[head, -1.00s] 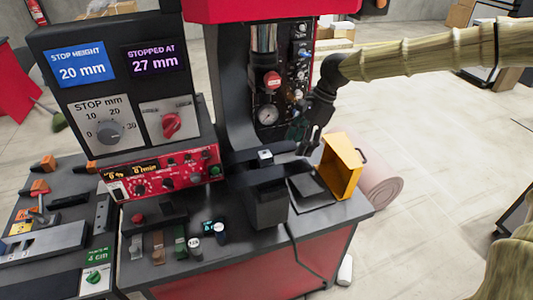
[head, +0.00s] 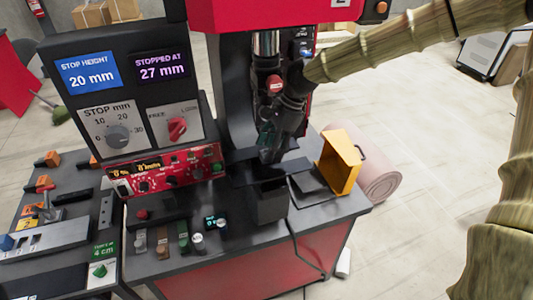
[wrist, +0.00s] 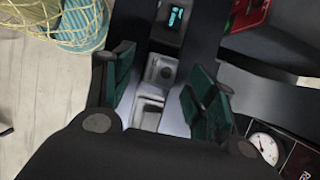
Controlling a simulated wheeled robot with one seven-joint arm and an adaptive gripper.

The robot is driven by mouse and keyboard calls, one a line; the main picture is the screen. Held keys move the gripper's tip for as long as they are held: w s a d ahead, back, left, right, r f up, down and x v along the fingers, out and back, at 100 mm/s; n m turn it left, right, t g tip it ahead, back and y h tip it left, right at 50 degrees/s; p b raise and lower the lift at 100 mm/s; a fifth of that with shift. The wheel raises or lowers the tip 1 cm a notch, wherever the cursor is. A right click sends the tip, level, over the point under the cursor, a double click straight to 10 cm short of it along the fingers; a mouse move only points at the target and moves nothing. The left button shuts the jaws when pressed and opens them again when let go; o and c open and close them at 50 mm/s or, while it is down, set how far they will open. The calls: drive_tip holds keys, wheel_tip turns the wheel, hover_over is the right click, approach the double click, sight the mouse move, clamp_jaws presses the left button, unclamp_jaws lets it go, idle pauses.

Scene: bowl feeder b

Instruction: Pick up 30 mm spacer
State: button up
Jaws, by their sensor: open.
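Several small spacers stand in a row at the front of the press table: a grey one (head: 140,242), a brown one (head: 161,246), a green one (head: 182,236) and dark ones (head: 197,243). Their markings are too small to read, so I cannot tell which is 30 mm. My gripper (head: 270,155) is over the black press bed, behind and right of this row. In the wrist view my gripper (wrist: 165,95) is open, its green-padded fingers apart. A small metallic block (wrist: 160,70) shows between and beyond them. I cannot tell whether they touch it.
The press column stands close behind my gripper. The control panel (head: 165,172) is to the left.

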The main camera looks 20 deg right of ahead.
drive_tip(key=shift+a+f+p, duration=0.35)
drive_tip(key=shift+f+p, duration=0.15)
drive_tip(key=shift+f, duration=0.1)
drive_tip(key=c, duration=1.1)
drive_tip(key=shift+c, duration=0.2)
drive_tip(key=shift+w+r+b, duration=0.1)
drive_tip(key=shift+r+b, duration=0.05)
drive_tip(key=shift+b, duration=0.75)
